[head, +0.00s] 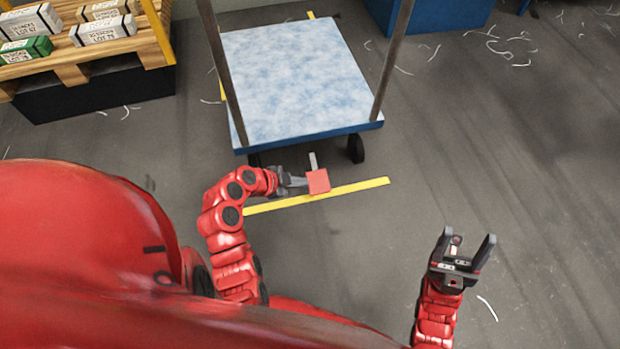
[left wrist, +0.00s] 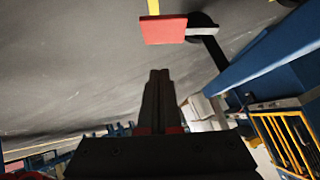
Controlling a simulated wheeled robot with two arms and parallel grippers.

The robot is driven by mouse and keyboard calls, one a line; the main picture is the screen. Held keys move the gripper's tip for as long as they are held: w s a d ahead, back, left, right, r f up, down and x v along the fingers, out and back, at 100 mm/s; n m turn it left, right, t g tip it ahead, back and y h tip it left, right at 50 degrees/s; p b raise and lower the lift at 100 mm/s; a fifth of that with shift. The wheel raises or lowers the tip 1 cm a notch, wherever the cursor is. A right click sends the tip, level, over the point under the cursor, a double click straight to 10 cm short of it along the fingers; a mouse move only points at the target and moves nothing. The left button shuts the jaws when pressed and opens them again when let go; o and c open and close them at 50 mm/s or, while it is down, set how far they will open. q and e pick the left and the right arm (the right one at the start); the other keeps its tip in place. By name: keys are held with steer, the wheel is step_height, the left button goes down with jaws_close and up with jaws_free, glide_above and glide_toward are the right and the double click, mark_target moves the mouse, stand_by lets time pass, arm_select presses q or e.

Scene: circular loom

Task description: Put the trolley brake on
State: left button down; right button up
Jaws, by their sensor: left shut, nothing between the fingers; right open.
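The trolley (head: 295,80) has a pale blue-white deck, a blue edge and dark upright posts. A red brake pedal (head: 318,181) on a grey lever sticks out from its near edge, low over the floor. The pedal also shows at the top of the left wrist view (left wrist: 164,29), with its grey lever running to a dark wheel. My left gripper (head: 303,182) is shut and empty, just left of the pedal in the head view. In the wrist view its fingertips (left wrist: 159,72) are apart from the pedal. My right gripper (head: 468,250) is open and empty over bare floor.
A yellow floor line (head: 350,190) runs under the pedal. A wooden pallet (head: 150,45) with labelled boxes stands at the upper left. A blue object (head: 430,14) stands at the top right. The floor on the right is clear apart from white thread scraps (head: 492,46).

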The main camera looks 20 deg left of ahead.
arm_select(q)
steer(key=shift+p+v, duration=0.3)
steer(key=shift+v, duration=1.3)
